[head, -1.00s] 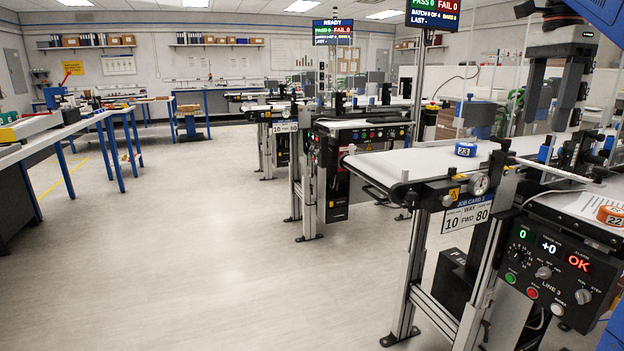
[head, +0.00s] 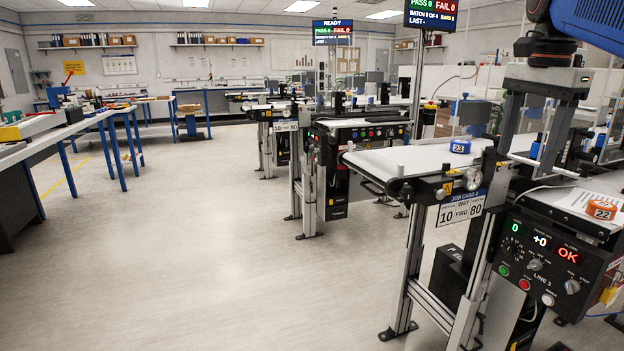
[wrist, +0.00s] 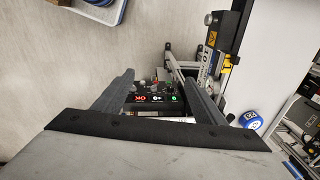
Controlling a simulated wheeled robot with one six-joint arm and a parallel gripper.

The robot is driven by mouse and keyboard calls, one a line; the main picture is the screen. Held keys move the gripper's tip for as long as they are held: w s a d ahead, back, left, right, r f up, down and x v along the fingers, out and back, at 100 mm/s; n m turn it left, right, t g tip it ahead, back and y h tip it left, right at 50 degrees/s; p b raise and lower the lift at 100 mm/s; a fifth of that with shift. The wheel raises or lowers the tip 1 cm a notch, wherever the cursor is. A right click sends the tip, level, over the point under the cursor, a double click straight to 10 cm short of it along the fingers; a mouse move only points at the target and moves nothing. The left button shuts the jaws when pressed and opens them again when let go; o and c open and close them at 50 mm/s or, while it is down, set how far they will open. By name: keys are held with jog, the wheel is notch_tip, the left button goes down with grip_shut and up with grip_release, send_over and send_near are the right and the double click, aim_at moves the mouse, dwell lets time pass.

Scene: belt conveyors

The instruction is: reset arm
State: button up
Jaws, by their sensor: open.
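My gripper (head: 527,152) hangs at the right of the head view, above the near conveyor. Its two grey fingers are wide apart with nothing between them. In the wrist view the open fingers (wrist: 160,82) frame the control panel (wrist: 155,98), which lies beyond them. The same panel (head: 548,265), marked LINE 3, shows 0, +0 and a red OK in the head view.
A blue puck marked 23 (head: 460,146) lies on the white conveyor belt (head: 405,160). An orange puck marked 22 (head: 601,210) sits beside a printed sheet at the right. Open floor (head: 200,240) spreads left of the conveyors.

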jog(key=s+a+f+n+t, duration=0.1)
jog(key=s+a+f+n, duration=0.2)
jog(key=f, duration=0.8)
jog(key=s+a+f+n+t, duration=0.1)
jog(key=s+a+f+n, duration=0.3)
jog(key=s+f+n, duration=0.3)
jog(key=s+a+f+n+t, duration=0.1)
jog(key=s+a+f+n, duration=0.3)
jog(key=f, duration=1.2)
jog(key=s, duration=0.3)
jog(key=shift+s+n+t, duration=0.2)
jog(key=shift+n+t, duration=0.2)
